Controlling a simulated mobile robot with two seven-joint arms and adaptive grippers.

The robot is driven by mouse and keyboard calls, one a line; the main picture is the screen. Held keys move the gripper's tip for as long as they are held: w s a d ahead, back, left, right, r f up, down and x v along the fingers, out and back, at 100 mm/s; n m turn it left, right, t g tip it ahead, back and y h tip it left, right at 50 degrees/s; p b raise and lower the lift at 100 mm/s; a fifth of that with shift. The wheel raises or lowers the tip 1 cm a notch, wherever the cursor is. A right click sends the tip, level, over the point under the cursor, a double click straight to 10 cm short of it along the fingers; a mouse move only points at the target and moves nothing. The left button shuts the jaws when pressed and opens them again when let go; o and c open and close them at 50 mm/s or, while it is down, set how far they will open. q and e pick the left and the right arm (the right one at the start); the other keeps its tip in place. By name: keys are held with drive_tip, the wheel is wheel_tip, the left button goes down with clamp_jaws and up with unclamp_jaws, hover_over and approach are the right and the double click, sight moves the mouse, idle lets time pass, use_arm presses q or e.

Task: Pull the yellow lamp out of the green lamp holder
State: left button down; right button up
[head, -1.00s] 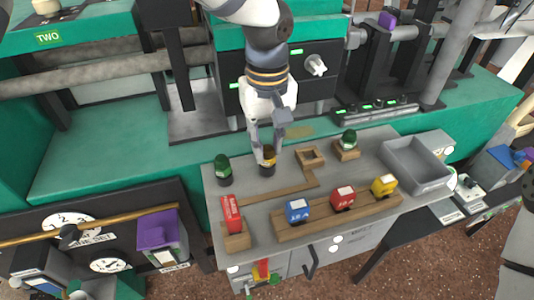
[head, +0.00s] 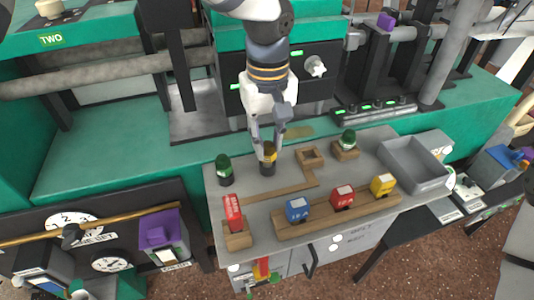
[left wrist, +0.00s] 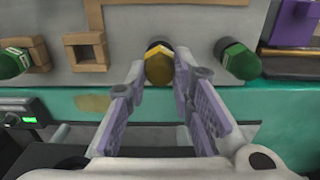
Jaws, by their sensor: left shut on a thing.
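The yellow lamp (head: 270,151) stands upright in a short black base (head: 267,169) on the grey bench, between a green lamp (head: 223,165) and a small empty wooden square frame (head: 309,157). My left gripper (head: 268,147) comes down from above and is shut on the yellow lamp, its fingers on either side. In the left wrist view the yellow lamp (left wrist: 159,68) sits between the fingertips (left wrist: 161,72). The base's green colour does not show; it looks black and is partly hidden. My right gripper is not in view.
A second green lamp (head: 348,138) sits in a wooden frame. An empty grey tray (head: 436,178) lies at the bench's right. Blue (head: 297,209), red (head: 342,197) and yellow (head: 382,185) blocks stand on a wooden rail in front; a tall red block (head: 232,213) stands at left.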

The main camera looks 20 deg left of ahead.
sight(268, 143)
use_arm(q)
drive_tip(key=shift+r, duration=0.25)
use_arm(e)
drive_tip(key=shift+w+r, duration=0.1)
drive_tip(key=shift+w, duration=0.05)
use_arm(q)
drive_tip(key=shift+r+p, duration=0.35)
drive_tip(key=shift+r, duration=0.7)
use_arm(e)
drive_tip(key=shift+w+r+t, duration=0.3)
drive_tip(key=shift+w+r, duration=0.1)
use_arm(q)
drive_tip(key=shift+r, duration=0.1)
drive_tip(key=shift+r+p, duration=0.45)
drive_tip(key=shift+r, duration=1)
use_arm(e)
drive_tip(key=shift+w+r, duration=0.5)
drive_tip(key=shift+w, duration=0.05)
